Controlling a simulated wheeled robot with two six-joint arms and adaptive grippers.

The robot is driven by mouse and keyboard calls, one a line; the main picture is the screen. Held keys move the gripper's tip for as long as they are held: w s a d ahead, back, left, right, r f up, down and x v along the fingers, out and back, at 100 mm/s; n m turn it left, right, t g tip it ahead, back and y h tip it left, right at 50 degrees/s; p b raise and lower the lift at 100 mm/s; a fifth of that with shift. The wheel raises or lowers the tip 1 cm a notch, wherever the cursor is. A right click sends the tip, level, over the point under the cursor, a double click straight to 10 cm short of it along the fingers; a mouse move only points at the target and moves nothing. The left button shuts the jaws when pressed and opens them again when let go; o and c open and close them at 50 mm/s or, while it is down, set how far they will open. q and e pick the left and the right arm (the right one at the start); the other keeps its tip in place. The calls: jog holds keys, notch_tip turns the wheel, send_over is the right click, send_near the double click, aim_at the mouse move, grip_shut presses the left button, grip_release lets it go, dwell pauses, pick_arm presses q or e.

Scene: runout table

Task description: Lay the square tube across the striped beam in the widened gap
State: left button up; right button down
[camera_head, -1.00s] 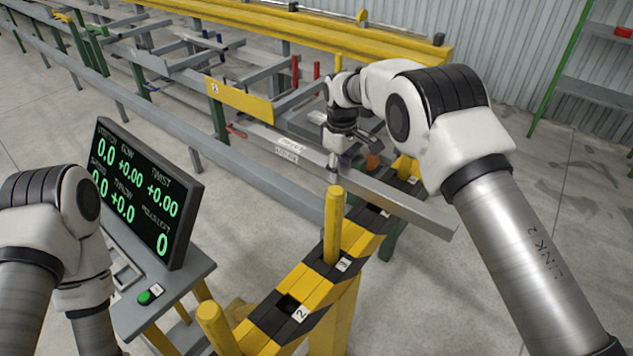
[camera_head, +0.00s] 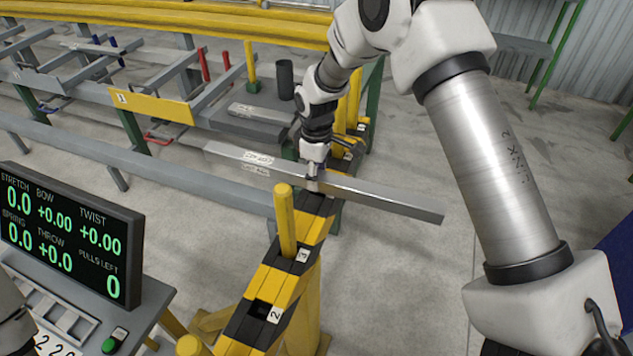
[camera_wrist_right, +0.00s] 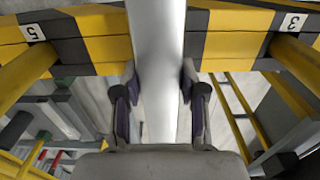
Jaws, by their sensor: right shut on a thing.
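My right gripper (camera_head: 314,178) is shut on the grey square tube (camera_head: 385,200) near its middle. In the right wrist view the tube (camera_wrist_right: 155,60) runs lengthwise between the two fingers (camera_wrist_right: 158,100). The black-and-yellow striped beam (camera_head: 282,275) slants up from the bottom of the head view. The tube crosses over it beyond the yellow peg (camera_head: 286,220) by label 3. In the right wrist view the tube passes between the pegs by labels 5 and 3 on the beam (camera_wrist_right: 235,45). I cannot tell whether it touches the beam. My left gripper is out of view.
A display console (camera_head: 70,235) stands at the left. Behind the tube are a grey rail (camera_head: 190,178), a rack with a yellow plate (camera_head: 150,106) and a dark cylinder (camera_head: 286,80). More yellow pegs (camera_head: 354,98) rise beyond the tube. The floor at right is clear.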

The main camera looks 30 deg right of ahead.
notch_tip(320, 180, down, 4)
jog(key=shift+w+r+p, duration=0.1)
jog(key=shift+r+p, duration=0.15)
jog(key=shift+p, duration=0.05)
jog(key=c, duration=0.7)
grip_release()
jog(key=shift+f, duration=0.1)
jog(key=shift+o, duration=0.2)
notch_tip(320, 180, up, 12)
jog(key=shift+r+b, duration=0.15)
jog(key=shift+b, duration=0.2)
jog(key=shift+s, duration=0.2)
